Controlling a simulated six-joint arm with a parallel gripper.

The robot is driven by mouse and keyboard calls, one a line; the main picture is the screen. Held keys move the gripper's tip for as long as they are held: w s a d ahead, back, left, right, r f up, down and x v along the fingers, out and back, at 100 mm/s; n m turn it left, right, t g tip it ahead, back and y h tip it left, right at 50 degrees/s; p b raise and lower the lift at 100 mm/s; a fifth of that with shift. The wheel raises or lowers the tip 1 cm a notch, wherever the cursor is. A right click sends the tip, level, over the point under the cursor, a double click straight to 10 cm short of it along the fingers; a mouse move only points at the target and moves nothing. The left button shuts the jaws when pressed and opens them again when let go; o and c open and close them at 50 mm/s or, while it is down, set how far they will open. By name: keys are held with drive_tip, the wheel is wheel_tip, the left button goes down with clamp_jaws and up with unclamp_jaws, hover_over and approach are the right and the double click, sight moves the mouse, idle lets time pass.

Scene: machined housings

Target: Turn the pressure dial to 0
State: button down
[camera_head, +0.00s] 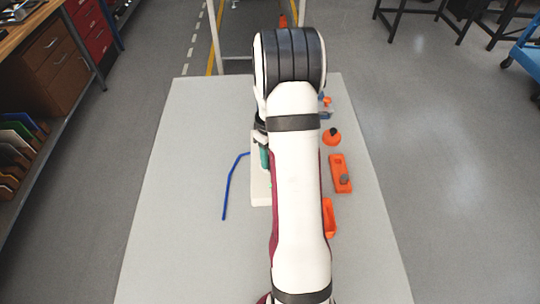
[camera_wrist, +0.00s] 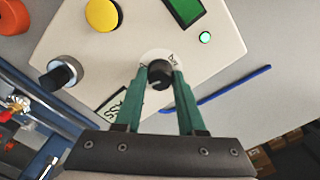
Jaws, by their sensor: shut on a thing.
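A cream control panel (camera_wrist: 215,75) fills much of the wrist view. A black dial (camera_wrist: 159,72) sits on a pale round scale near its edge. My gripper (camera_wrist: 162,76) has its two green fingers closed around this dial, one on each side. A label (camera_wrist: 112,104) beside it is partly covered by a finger; the visible letters seem to include "SS". The scale's numbers and the dial's setting are too small to read. In the head view the panel (camera_head: 260,190) is mostly hidden behind my arm, and a bit of my gripper (camera_head: 265,158) shows.
The panel also carries a second black knob (camera_wrist: 62,73), a yellow button (camera_wrist: 102,14), a green display (camera_wrist: 183,10) and a lit green lamp (camera_wrist: 205,38). A blue cable (camera_head: 229,185) lies left of the panel.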

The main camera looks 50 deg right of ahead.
drive_tip(key=shift+m, duration=0.3)
drive_tip(key=m, duration=0.4)
drive_tip(key=shift+m, duration=2.1)
drive_tip(key=c, duration=0.5)
unclamp_jaws()
drive_tip(key=shift+r, duration=0.1)
